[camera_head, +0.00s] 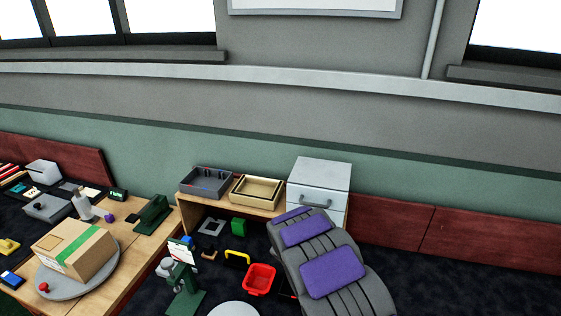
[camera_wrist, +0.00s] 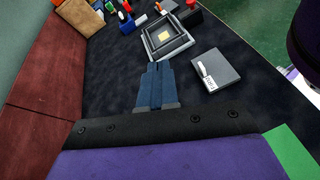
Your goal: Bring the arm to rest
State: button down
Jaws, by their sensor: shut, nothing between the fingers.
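In the wrist view, my gripper (camera_wrist: 158,68) shows as two blue fingers lying together, shut and empty. A dark strip with screws and a purple part lie behind them at the bottom edge. The fingertips point towards a square grey stepped tray (camera_wrist: 149,46) on the dark surface. I cannot tell whether they touch it. In the head view I cannot make out my gripper. A large grey ribbed shape with purple panels stands at the lower right there, and I cannot tell whether it is my arm.
A cardboard box (camera_head: 73,250) stands on a round grey plate (camera_head: 52,282). A red basket (camera_head: 260,279), a green stand (camera_head: 187,278) and a white drawer cabinet (camera_head: 320,174) are nearby. In the wrist view, a flat grey box (camera_wrist: 216,70) lies right of the fingers, with dark surface clear around it.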

jog(key=s+a+r+m+y, duration=0.3)
jog(key=s+r+m+y, duration=0.3)
jog(key=s+r, duration=0.6)
jog(key=s+a+r+m+t+y, duration=0.2)
jog(key=s+a+y, duration=0.1)
jog(key=s+a, duration=0.2)
jog(key=s+a+r+m+t+y, duration=0.1)
jog(key=s+a+r+t+y, duration=0.1)
jog(key=s+a, duration=0.3)
jog(key=s+y, duration=0.1)
jog(key=s, duration=0.2)
jog(key=shift+s+a+r+m+y, duration=0.25)
jog(key=shift+s+r+m+y, duration=0.05)
jog(key=shift+s+m, duration=0.1)
